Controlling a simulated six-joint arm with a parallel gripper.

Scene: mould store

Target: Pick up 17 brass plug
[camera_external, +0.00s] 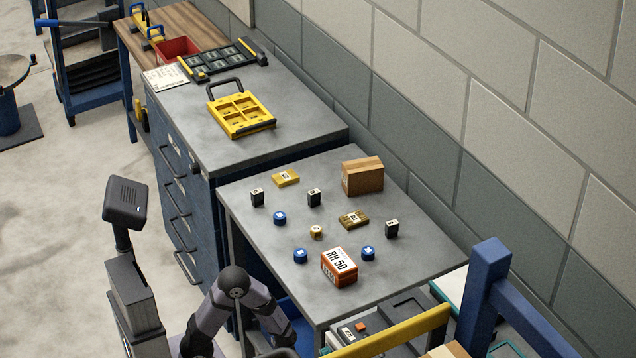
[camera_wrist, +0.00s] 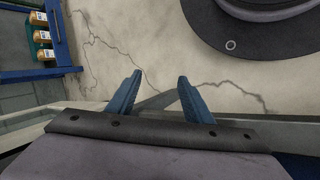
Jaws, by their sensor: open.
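The likely brass plug (camera_external: 316,232) is a small brass-coloured piece with a pale top. It stands near the middle of the grey table; its number is too small to read. In the wrist view my gripper (camera_wrist: 156,88) is open, with two blue fingers apart and nothing between them. It points at cracked pale floor, away from the table top. In the external view my arm is at the bottom, in front of the table's near edge, and the gripper cannot be made out there. The plug does not show in the wrist view.
Near the plug are blue round pieces (camera_external: 279,218), dark blocks (camera_external: 314,197), flat brass plates (camera_external: 354,219) and an orange box (camera_external: 339,267) marked RH 50. A cardboard box (camera_external: 362,176) stands at the back. A yellow tray (camera_external: 241,115) sits on the cabinet. A wall runs behind.

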